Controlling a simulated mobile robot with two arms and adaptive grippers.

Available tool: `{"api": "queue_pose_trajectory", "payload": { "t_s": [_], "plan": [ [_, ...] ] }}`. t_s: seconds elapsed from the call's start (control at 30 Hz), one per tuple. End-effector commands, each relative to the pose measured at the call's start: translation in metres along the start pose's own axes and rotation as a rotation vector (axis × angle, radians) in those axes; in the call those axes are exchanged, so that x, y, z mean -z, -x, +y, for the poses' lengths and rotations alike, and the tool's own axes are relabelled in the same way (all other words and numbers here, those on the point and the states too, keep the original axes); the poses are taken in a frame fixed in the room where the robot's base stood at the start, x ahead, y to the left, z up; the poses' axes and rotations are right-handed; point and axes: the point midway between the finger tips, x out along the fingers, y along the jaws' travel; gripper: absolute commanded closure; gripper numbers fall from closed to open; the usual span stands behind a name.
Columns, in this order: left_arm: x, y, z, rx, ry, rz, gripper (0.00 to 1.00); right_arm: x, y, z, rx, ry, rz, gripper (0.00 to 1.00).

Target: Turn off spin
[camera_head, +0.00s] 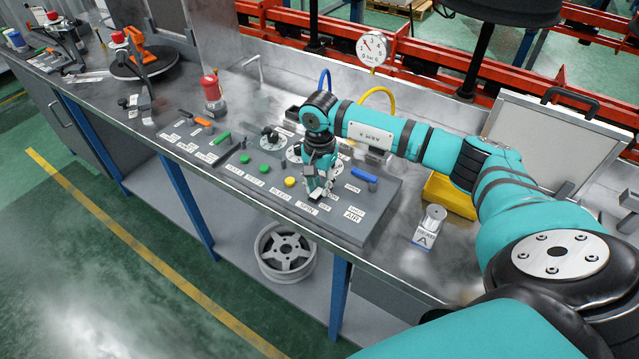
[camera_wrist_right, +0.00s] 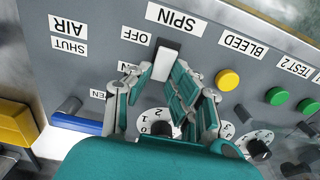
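The grey control panel (camera_head: 345,222) lies on the metal bench; its labels also show in the right wrist view (camera_wrist_right: 110,60). The white SPIN switch (camera_wrist_right: 169,58) sits just under the SPIN label, with an OFF label beside its far end and a partly hidden label lower down. My right gripper (camera_wrist_right: 163,76) is down at the panel, its fingertips close together on both sides of the switch. In the head view my right gripper (camera_head: 319,190) hides most of the switch. Whether the switch stands at on or off is not clear. My left gripper is not in view.
Beside the switch are a yellow button (camera_wrist_right: 227,80), green buttons (camera_wrist_right: 277,96), a blue handle (camera_wrist_right: 77,124) and dials (camera_wrist_right: 157,121). A yellow bin (camera_head: 450,194), a labelled stand (camera_head: 429,226) and a red-topped device (camera_head: 212,94) stand on the bench. A wheel (camera_head: 286,252) lies below.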

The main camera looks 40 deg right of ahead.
Motion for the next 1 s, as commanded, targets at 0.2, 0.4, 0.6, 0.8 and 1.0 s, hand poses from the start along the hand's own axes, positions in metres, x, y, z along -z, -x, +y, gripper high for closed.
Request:
{"api": "queue_pose_trajectory", "payload": {
  "t_s": [0.2,0.4,0.6,0.8,1.0],
  "plan": [
    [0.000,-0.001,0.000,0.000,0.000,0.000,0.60,0.000,0.000,0.000,0.001,0.001,0.005,1.00],
    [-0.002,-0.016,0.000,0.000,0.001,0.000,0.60,-0.006,-0.002,-0.001,0.001,0.010,0.160,1.00],
    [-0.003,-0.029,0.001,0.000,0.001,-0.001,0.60,-0.010,0.000,-0.001,0.002,0.004,0.340,1.00],
    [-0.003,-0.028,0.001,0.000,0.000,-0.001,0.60,-0.010,0.003,0.000,0.001,0.000,0.368,1.00],
    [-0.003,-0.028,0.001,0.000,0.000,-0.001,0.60,-0.010,0.003,0.000,0.001,0.000,0.366,0.72]
  ]
}}
